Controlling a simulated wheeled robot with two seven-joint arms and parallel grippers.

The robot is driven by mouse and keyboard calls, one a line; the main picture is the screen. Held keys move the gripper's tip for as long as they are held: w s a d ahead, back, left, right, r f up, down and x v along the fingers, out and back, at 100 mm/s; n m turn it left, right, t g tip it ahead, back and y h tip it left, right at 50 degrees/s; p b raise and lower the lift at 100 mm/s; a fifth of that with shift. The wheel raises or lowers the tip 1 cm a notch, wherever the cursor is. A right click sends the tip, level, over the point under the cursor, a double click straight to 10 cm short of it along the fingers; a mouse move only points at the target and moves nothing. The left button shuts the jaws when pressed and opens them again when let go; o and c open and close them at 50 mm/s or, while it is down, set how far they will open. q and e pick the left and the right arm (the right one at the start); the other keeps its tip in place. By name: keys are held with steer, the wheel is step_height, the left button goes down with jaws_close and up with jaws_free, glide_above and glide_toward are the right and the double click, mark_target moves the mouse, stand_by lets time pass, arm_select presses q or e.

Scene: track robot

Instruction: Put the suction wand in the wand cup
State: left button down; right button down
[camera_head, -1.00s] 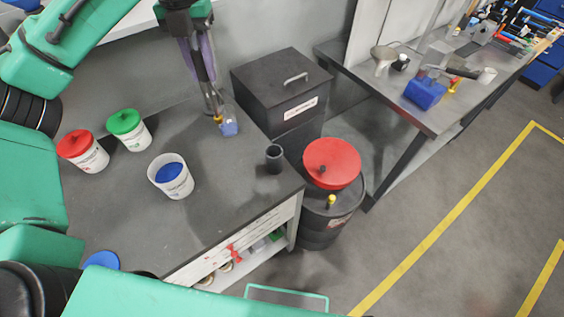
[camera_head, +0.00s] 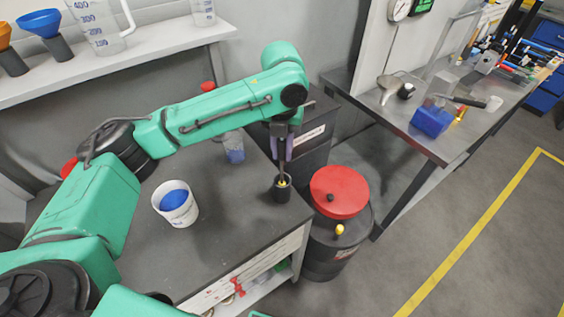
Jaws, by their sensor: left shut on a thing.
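The wand cup (camera_head: 282,194) is a small dark cylinder standing upright near the right edge of the grey bench. My left gripper (camera_head: 285,158) is directly above it in the head view, shut on the suction wand (camera_head: 283,182) and pointing down. The wand's yellow part shows at the cup's mouth. I cannot tell whether its tip is inside the cup or just above it. Most of the wand is hidden by the gripper fingers. My right gripper is not in view.
A white tub with blue contents (camera_head: 175,204) is left of the cup. A black box (camera_head: 312,138) and a red-lidded drum (camera_head: 340,192) stand beyond the bench's right edge.

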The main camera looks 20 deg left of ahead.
mark_target(282, 140)
arm_select(q)
step_height(282, 140, down, 4)
steer(key=shift+f+p, duration=0.1)
steer(key=shift+p, duration=0.3)
steer(key=shift+f, duration=0.4)
steer(key=c, duration=0.7)
jaws_free()
steer(key=shift+f, duration=0.1)
step_height(282, 140, up, 12)
steer(key=shift+f+b, duration=0.25)
steer(key=shift+b, duration=0.95)
steer(key=shift+r, duration=0.45)
steer(key=shift+f, duration=0.1)
